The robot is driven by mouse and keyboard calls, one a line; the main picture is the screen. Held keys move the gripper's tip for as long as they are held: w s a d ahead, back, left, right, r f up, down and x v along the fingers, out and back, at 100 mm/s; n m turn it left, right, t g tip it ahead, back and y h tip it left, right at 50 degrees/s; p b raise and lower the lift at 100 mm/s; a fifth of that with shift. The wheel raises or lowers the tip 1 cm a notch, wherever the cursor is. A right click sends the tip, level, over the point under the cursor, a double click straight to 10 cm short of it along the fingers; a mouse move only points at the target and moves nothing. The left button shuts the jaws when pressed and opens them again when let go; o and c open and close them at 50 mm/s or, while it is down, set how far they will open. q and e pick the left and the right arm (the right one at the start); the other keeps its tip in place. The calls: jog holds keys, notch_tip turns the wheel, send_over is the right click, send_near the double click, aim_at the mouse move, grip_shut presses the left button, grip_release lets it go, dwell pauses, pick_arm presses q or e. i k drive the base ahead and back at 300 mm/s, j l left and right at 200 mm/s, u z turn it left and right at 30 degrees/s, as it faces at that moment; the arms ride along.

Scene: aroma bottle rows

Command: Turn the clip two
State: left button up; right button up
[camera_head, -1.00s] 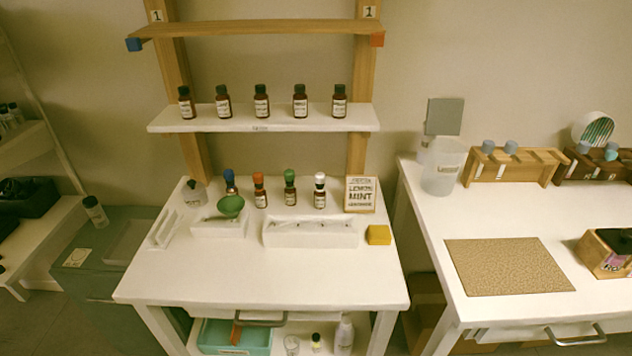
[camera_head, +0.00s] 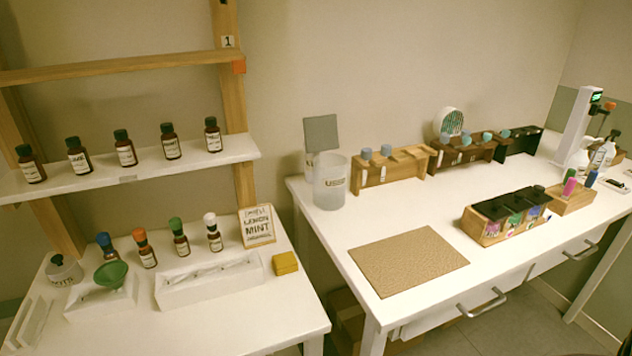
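An orange-red block or clip (camera_head: 239,66) sits at the right end of the upper wooden shelf (camera_head: 110,71), on the right upright (camera_head: 230,115). A white label (camera_head: 228,41) marked 1 is just above it. Its turn position is too small to tell. The blue clip at the shelf's other end is outside the view. Neither of my grippers is in view.
Several brown bottles stand on the white shelf (camera_head: 240,148). Color-capped bottles, a green funnel (camera_head: 111,274), a lettered sign (camera_head: 257,226) and a yellow block (camera_head: 285,263) are on the left table. The right table holds a brown mat (camera_head: 408,260), a clear jug (camera_head: 330,182), wooden racks (camera_head: 385,170) and a box (camera_head: 500,218).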

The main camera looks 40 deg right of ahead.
aim_at(487, 136)
jog(key=z, duration=1.95)
jog(key=u, duration=0.55)
jog(key=i+l+u, duration=0.1)
jog(key=l+u, duration=0.6)
jog(key=u, duration=0.15)
jog(key=l+u, duration=0.4)
jog(key=l, duration=0.5)
jog(key=k+l+u, duration=0.1)
jog(key=l, duration=0.3)
jog(key=k+l, duration=0.15)
jog(key=l, duration=0.3)
jog(key=i+u, duration=0.05)
